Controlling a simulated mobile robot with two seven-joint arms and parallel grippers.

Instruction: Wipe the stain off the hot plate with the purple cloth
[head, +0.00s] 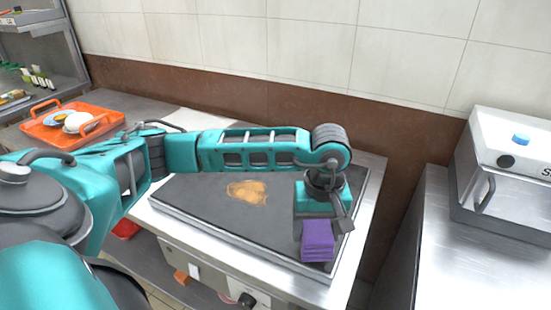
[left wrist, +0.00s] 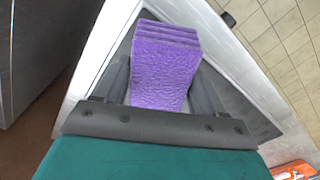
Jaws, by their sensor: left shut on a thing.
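The purple cloth (head: 317,241) is a folded block at the right front of the dark hot plate (head: 205,205). My left gripper (head: 326,222) is shut on it, and the left wrist view shows the cloth (left wrist: 165,65) between the two fingers (left wrist: 162,90). I cannot tell whether the cloth touches the plate. An orange-brown stain (head: 248,192) lies on the middle of the plate, to the left of the gripper and apart from the cloth. My left arm passes over the back of the plate. My right gripper is not in view.
An orange tray (head: 62,133) with white dishes stands on the counter at the left. A white and steel machine (head: 503,170) stands on the steel counter (head: 450,250) at the right, past a gap. A tiled wall closes the back. The plate's front left is clear.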

